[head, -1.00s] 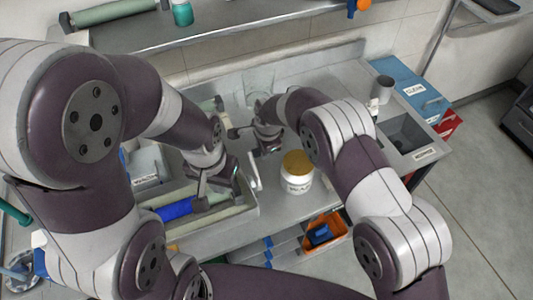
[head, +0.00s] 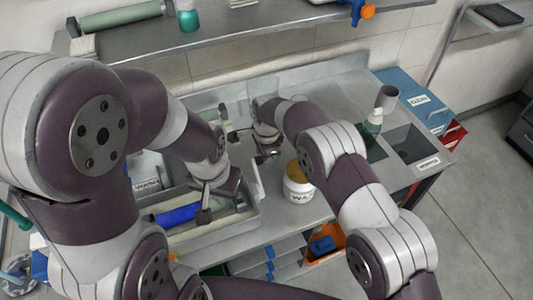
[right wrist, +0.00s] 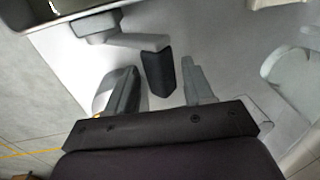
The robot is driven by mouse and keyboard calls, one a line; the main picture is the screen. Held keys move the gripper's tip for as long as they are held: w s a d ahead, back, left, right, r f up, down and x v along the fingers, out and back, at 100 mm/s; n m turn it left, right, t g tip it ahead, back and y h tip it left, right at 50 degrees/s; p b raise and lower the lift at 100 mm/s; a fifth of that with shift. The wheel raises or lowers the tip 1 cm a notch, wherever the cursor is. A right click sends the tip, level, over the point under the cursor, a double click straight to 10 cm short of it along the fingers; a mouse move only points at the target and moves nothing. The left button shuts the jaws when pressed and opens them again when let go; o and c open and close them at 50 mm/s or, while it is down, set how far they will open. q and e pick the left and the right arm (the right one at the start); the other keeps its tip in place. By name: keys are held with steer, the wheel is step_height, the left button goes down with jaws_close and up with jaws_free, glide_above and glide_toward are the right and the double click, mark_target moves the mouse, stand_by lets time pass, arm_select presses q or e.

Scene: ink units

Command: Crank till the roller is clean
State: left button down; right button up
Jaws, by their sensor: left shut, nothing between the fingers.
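A blue roller (head: 178,215) lies in the near grey ink unit (head: 258,217); pale green shows beside the blue. My left gripper (head: 222,190) is shut and empty above the right part of this unit. In the right wrist view, a black crank handle (right wrist: 158,73) on a grey crank arm (right wrist: 125,38) stands between the open fingers of the right gripper (right wrist: 158,92), with gaps visible.
A white labelled jar (head: 298,191) stands right of the near unit. A shelf (head: 270,37) runs along the back. An orange bin (head: 328,244) sits below the counter.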

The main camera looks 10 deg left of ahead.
steer(key=shift+w+a+f, duration=0.2)
steer(key=shift+w+a, duration=0.2)
steer(key=shift+w, duration=0.2)
steer(key=shift+s+d+r, duration=0.25)
steer(key=shift+d+r, duration=0.05)
steer(key=shift+r, duration=0.05)
arm_select(q)
steer(key=shift+w+a+f, duration=0.15)
steer(key=shift+w+a, duration=0.1)
steer(key=shift+w, duration=0.1)
arm_select(e)
steer(key=shift+f, duration=0.1)
steer(key=shift+w+a, duration=0.1)
